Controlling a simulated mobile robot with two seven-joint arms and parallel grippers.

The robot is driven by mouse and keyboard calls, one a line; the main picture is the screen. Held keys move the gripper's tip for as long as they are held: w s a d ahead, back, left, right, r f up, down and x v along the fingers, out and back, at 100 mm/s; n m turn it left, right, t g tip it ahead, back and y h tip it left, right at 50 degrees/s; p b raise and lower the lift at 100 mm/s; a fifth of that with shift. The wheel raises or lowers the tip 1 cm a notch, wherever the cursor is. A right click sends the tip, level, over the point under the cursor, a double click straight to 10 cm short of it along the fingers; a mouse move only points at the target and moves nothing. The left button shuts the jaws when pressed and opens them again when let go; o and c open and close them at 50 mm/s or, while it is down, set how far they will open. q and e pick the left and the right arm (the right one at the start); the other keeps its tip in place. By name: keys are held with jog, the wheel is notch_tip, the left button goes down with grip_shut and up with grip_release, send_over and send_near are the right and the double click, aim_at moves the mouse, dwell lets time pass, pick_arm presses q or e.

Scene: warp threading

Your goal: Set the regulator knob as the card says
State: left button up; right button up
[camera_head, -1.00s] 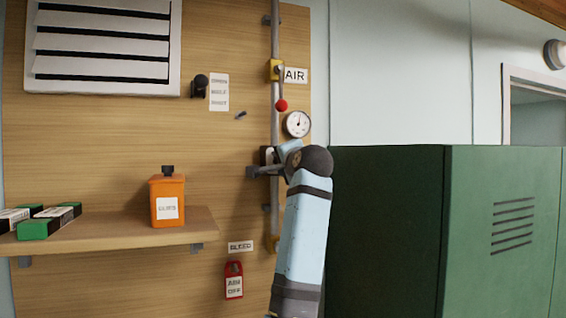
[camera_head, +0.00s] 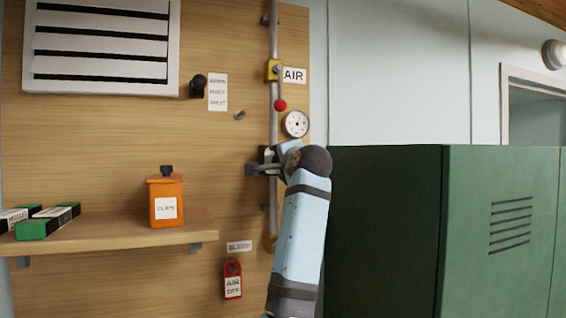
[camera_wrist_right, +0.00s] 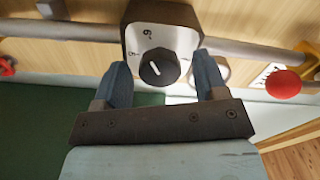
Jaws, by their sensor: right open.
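The regulator is a pale-faced block on the grey pipe, largely hidden by my arm in the head view (camera_head: 268,153). In the right wrist view its black round knob (camera_wrist_right: 158,67) carries a short white pointer line. Numbers ring the knob on the face (camera_wrist_right: 168,38); one looks like a 6, the others are hard to read. My right gripper (camera_wrist_right: 163,66) is open, its fingertips on either side of the knob with gaps showing. A white card (camera_head: 217,92) with several text lines, too small to read surely, hangs upper left. My left gripper is out of view.
A gauge (camera_head: 295,124) and a red-ended lever (camera_head: 280,105) sit just above the regulator. A shelf (camera_head: 130,236) with an orange clips bottle (camera_head: 166,202) and boxes is left. A red tag (camera_head: 233,282) hangs below. Green lockers (camera_head: 390,230) stand right.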

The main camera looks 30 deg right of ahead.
jog(key=b+v, duration=0.4)
jog(key=v, duration=1)
jog(key=shift+w, duration=0.15)
